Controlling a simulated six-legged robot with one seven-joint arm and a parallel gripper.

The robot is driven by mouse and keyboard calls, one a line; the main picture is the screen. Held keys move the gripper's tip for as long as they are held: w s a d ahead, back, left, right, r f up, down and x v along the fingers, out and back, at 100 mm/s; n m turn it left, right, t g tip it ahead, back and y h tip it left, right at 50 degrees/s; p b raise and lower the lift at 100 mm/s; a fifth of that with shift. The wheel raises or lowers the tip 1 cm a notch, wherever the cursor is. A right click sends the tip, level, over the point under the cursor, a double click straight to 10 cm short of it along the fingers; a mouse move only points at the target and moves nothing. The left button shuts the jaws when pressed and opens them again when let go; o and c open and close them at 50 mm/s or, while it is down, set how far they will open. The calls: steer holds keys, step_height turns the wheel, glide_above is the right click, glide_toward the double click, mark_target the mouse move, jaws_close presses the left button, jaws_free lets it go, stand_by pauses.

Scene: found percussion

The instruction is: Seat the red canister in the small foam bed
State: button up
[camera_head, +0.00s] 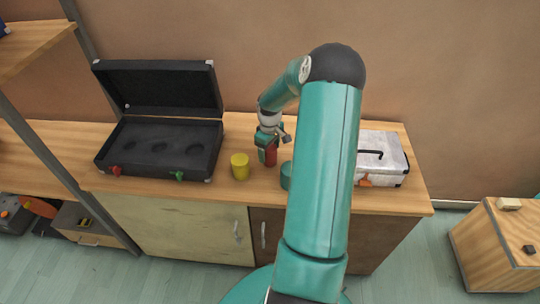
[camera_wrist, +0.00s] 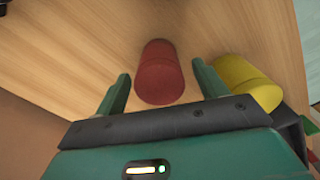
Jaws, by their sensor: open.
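The red canister (camera_head: 271,156) stands on the wooden counter, partly hidden by my gripper (camera_head: 267,146) in the head view. In the wrist view the red canister (camera_wrist: 160,75) lies between the two open fingers of my gripper (camera_wrist: 162,85), with visible gaps on both sides. The fingers are not closed on it. An open black case (camera_head: 158,165) stands at the left of the counter with dark foam (camera_head: 175,137) inside. The foam has three round recesses of differing size. The middle recess (camera_head: 158,147) looks the smallest, and all three appear empty.
A yellow canister (camera_head: 239,167) stands just left of the red one and shows beside my right-hand finger in the wrist view (camera_wrist: 245,82). A teal canister (camera_head: 286,177) is partly behind my arm. A silver case (camera_head: 385,150) stands at the right. The case's raised lid (camera_head: 160,85) is at its back.

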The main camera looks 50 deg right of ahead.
steer(key=c, duration=1.1)
steer(key=shift+r, duration=0.1)
steer(key=shift+r, duration=0.55)
step_height(320, 180, up, 2)
steer(key=shift+r, duration=0.1)
steer(key=s+a+r, duration=0.2)
steer(key=a+r, duration=0.7)
steer(key=a, duration=0.5)
steer(key=shift+s+r, duration=0.2)
steer(key=shift+r, duration=0.1)
